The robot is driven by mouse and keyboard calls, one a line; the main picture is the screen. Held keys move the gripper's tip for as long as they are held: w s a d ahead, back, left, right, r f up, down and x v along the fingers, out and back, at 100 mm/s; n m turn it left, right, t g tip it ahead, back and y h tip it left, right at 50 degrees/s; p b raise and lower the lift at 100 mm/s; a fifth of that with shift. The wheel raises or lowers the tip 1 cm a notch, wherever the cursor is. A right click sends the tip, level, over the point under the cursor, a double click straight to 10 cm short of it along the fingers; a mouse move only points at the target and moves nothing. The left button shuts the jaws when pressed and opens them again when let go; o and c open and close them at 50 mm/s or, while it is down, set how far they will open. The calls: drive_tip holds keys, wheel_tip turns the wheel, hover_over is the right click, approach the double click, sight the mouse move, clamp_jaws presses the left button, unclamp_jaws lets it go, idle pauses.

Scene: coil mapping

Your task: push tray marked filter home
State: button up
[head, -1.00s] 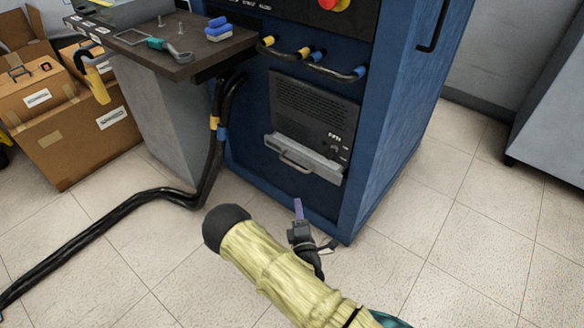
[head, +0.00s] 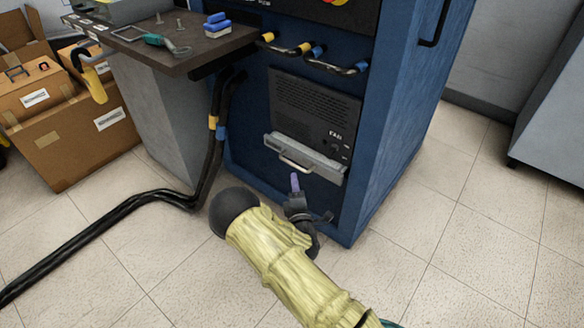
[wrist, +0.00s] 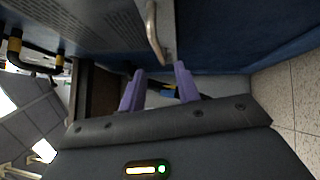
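A grey tray (head: 318,160) sticks out from the lower part of the dark vented panel on the blue cabinet's front. Its bar handle (head: 293,165) faces me. No filter marking is legible on it; small white letters on the panel above are hard to read. My gripper (head: 294,181) is just below and in front of the handle in the head view, apparently apart from it. In the wrist view the two purple fingers of my gripper (wrist: 160,70) stand apart with nothing between them, and the handle (wrist: 153,35) shows beyond their tips.
The blue cabinet (head: 400,110) has hoses (head: 317,58) above the panel. A workbench (head: 180,48) with tools stands at left, with thick black cables (head: 110,220) running down and across the floor. Cardboard boxes (head: 70,130) are at far left. Floor at right is clear.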

sight(292, 164)
drive_tip(key=b+x, duration=0.3)
drive_tip(key=x, duration=0.5)
drive_tip(key=shift+w, duration=0.3)
clamp_jaws()
